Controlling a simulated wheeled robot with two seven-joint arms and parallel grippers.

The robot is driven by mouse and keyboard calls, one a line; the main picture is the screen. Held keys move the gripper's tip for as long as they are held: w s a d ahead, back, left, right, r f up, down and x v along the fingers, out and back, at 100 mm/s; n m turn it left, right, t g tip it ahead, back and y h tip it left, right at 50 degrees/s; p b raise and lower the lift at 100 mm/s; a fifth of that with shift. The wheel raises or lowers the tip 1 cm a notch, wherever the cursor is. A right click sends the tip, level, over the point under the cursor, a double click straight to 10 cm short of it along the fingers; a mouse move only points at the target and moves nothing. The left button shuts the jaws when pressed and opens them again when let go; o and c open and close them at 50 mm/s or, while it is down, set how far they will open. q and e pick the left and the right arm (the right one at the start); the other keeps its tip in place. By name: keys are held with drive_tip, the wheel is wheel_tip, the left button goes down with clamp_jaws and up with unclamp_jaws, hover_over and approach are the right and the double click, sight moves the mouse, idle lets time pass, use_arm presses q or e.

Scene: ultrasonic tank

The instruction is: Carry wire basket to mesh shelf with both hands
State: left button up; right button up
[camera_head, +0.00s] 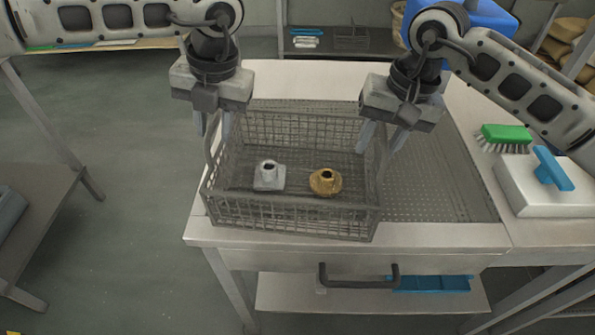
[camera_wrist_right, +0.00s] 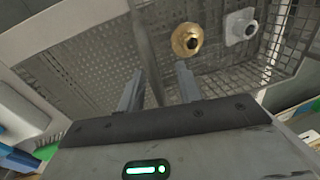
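The grey wire basket (camera_head: 290,216) stands upright at the left end of the white-edged table, over the left part of the mesh shelf (camera_head: 440,180). It holds a silver flanged part (camera_head: 268,177) and a brass one (camera_head: 326,181). My left gripper (camera_head: 212,130) is at the basket's left end, its fingers apart on either side of the handle there. My right gripper (camera_head: 382,143) is at the right end, fingers apart. In the right wrist view its fingers (camera_wrist_right: 158,92) straddle the upright handle (camera_wrist_right: 148,50). Contact with the handles cannot be made out.
A green brush (camera_head: 506,138) and a white block with a blue handle (camera_head: 545,190) lie right of the mesh. The mesh right of the basket is clear. A dark drawer handle (camera_head: 358,283) juts from the table front. Another bench (camera_head: 40,190) stands at left.

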use_arm(q)
clamp_jaws()
use_arm(e)
clamp_jaws()
use_arm(q)
drive_tip(key=shift+r, duration=0.1)
use_arm(e)
drive_tip(key=shift+r, duration=0.1)
